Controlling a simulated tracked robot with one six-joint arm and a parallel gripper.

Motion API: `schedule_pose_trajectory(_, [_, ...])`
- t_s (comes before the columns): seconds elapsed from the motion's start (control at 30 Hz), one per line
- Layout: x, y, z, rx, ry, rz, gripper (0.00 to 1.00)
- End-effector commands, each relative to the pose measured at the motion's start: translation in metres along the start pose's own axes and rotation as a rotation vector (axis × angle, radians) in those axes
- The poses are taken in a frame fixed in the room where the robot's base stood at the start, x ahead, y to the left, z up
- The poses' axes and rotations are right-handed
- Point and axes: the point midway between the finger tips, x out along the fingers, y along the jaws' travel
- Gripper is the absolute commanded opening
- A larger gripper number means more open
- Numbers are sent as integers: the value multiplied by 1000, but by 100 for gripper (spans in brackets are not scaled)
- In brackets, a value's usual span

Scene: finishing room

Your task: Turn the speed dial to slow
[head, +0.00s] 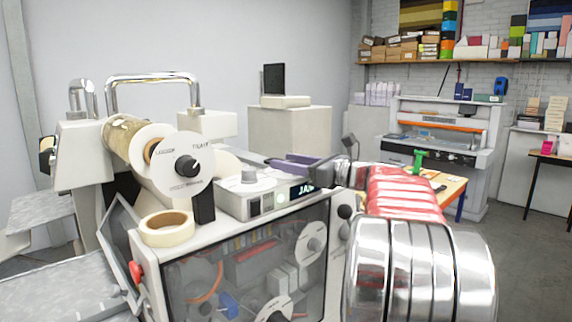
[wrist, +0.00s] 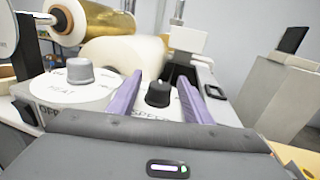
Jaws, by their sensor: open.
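The speed dial (wrist: 158,93) is a black knob on a pale disc, with lettering that looks like "SPEED" partly hidden beneath it. In the wrist view it sits between the two purple fingers of my gripper (wrist: 160,80). The fingers are apart, one on each side of the knob, with gaps visible; I cannot tell how deep they reach. The knob's pointer and the slow mark are not readable. In the head view my gripper (head: 297,163) is over the back right of the machine's top, and the speed dial cannot be made out there.
A grey heat dial (wrist: 80,72) stands left of the speed dial; it also shows in the head view (head: 249,176). A lit display (head: 303,190) is on the machine's front. A roll with a black-knobbed disc (head: 187,167) and a tape ring (head: 167,228) stand left.

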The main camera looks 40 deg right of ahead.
Motion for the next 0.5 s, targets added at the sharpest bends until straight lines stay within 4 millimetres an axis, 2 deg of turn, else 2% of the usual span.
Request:
schedule_pose_trajectory(0.07, [0, 0, 0, 0, 0, 0, 45])
schedule_pose_trajectory(0.5, [0, 0, 0, 0, 0, 1, 15])
